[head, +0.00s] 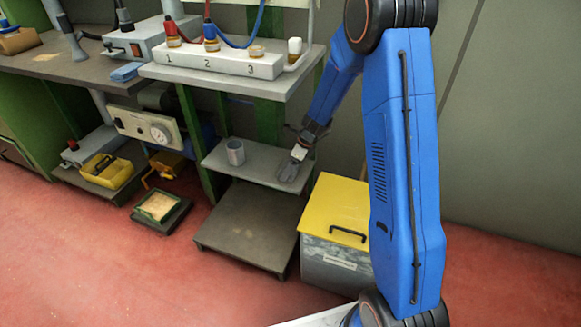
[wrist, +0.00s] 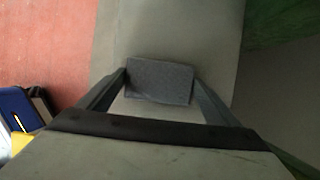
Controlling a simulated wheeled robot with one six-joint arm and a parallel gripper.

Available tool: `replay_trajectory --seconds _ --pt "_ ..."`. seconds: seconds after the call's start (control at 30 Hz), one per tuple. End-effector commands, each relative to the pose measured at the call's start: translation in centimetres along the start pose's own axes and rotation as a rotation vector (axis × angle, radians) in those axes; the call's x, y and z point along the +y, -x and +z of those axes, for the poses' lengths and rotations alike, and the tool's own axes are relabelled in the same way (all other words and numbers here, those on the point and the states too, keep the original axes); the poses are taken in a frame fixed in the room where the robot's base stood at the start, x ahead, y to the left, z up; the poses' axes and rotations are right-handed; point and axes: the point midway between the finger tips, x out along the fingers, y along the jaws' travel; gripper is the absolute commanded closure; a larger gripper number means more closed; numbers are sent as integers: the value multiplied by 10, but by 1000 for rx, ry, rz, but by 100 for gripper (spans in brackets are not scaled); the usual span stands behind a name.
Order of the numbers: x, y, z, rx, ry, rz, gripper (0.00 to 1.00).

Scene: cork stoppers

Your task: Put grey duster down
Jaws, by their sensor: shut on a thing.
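The grey duster (wrist: 160,80) is a flat grey block between the two fingers of my gripper (wrist: 158,88) in the wrist view. In the head view my gripper (head: 290,170) points down at the right end of the small grey shelf (head: 225,160), below the bench. The duster is hard to tell from the gripper and shelf there. The shelf also shows behind the duster in the wrist view (wrist: 180,30). I cannot tell whether the duster touches the shelf.
A grey cup (head: 235,152) stands on the shelf's left part; the shelf between it and my gripper is clear. The bench top (head: 230,78) overhangs behind. A bin with a yellow lid (head: 335,210) stands to the right. A low brown platform (head: 245,225) lies below.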

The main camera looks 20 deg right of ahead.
Motion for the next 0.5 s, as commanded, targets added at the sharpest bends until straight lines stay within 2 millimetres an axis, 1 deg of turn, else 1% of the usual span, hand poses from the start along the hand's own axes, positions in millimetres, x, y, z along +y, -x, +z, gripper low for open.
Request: replay_trajectory --seconds 0.47,0.5 --pt "0 -6 -2 0 0 -1 43" --pt "0 -6 -2 0 0 -1 8"
